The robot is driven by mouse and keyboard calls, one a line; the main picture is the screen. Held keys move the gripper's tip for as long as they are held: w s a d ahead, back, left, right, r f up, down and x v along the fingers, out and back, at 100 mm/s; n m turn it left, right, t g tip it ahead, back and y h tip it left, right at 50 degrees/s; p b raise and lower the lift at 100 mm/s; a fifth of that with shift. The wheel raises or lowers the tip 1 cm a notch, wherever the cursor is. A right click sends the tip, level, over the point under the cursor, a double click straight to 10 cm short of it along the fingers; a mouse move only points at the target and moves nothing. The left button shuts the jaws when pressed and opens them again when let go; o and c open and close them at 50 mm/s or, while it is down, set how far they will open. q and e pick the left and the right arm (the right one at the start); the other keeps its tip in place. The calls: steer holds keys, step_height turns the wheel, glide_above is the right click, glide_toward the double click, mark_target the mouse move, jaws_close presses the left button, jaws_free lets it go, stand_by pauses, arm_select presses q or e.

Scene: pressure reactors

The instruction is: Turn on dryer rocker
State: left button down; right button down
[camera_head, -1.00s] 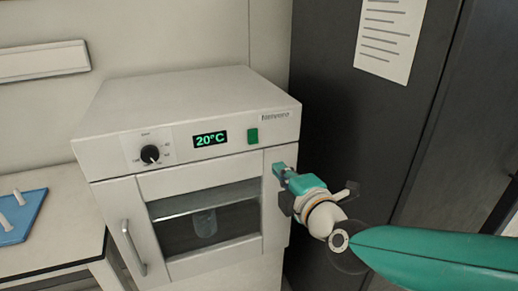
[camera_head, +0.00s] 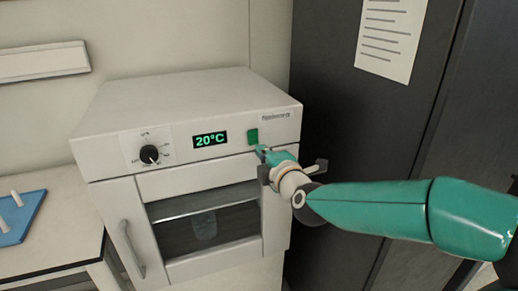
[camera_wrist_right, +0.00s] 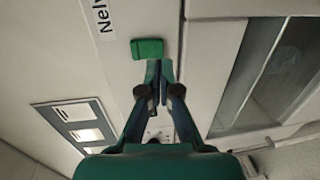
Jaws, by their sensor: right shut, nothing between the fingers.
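The dryer (camera_head: 190,95) is a white box oven with a lit display (camera_head: 210,139) reading 20°C and a black knob (camera_head: 149,154) at its left. Its green rocker (camera_head: 253,136) is on the front panel, right of the display. My right gripper (camera_head: 261,150) is shut and empty, its tips just below the rocker in the head view. In the right wrist view the fingertips (camera_wrist_right: 159,66) point at the rocker (camera_wrist_right: 147,49) and come close to its edge; I cannot tell if they touch. My left gripper is not in view.
The dryer's windowed door (camera_head: 205,222) has a vertical handle (camera_head: 133,248) at left, with a glass vessel (camera_head: 204,224) inside. A dark cabinet (camera_head: 340,130) stands at right. A blue tray (camera_head: 22,218) lies on the bench at left.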

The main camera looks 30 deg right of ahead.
mark_target(254, 145)
steer(key=shift+x, duration=1.8)
steer(key=shift+w+d+t+b, duration=0.1)
steer(key=shift+w+t+b, duration=0.2)
steer(key=shift+b, duration=0.6)
steer(key=shift+f, duration=0.1)
steer(key=shift+s, duration=0.15)
steer(key=shift+s+f, duration=0.1)
steer(key=shift+s, duration=0.1)
steer(key=f+v, duration=0.2)
steer(key=v, duration=1.1)
steer(key=shift+s+f+b, duration=0.15)
steer(key=shift+f+b, duration=0.1)
steer(key=shift+b, duration=0.15)
